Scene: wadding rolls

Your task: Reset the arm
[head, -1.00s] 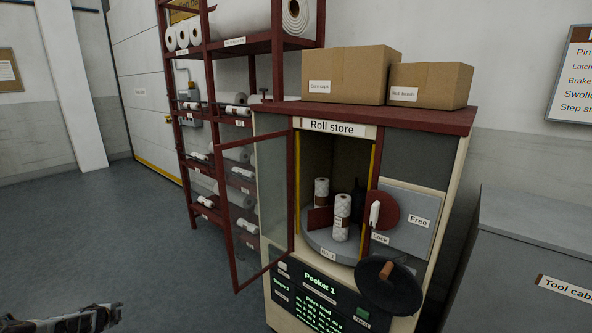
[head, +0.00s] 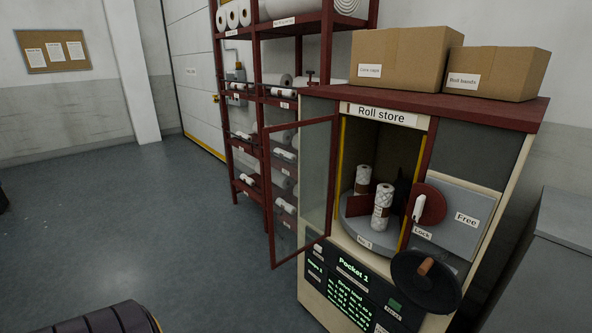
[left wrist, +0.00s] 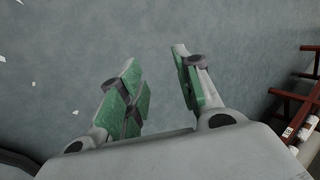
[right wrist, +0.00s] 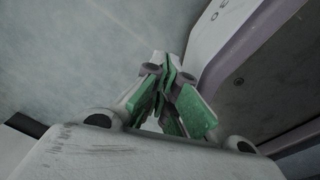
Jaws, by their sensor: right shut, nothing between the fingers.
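My left gripper (left wrist: 160,92) shows in the left wrist view. Its two green-padded fingers stand apart with nothing between them, above bare grey floor. My right gripper (right wrist: 168,75) shows in the right wrist view with its green-padded fingers together and nothing between them. A pale panel and a purplish edge are close to its right. Neither gripper's fingers show in the head view. A dark ribbed piece of my own arm (head: 105,320) is at the bottom left there.
The Roll store cabinet (head: 480,130) stands right, its glass door (head: 303,190) swung open leftward. Wadding rolls (head: 382,207) stand inside on a grey turntable (head: 352,233). A handwheel (head: 440,290) juts out in front. A red rack (head: 262,150) stands behind. Floor (head: 130,230) at left is clear.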

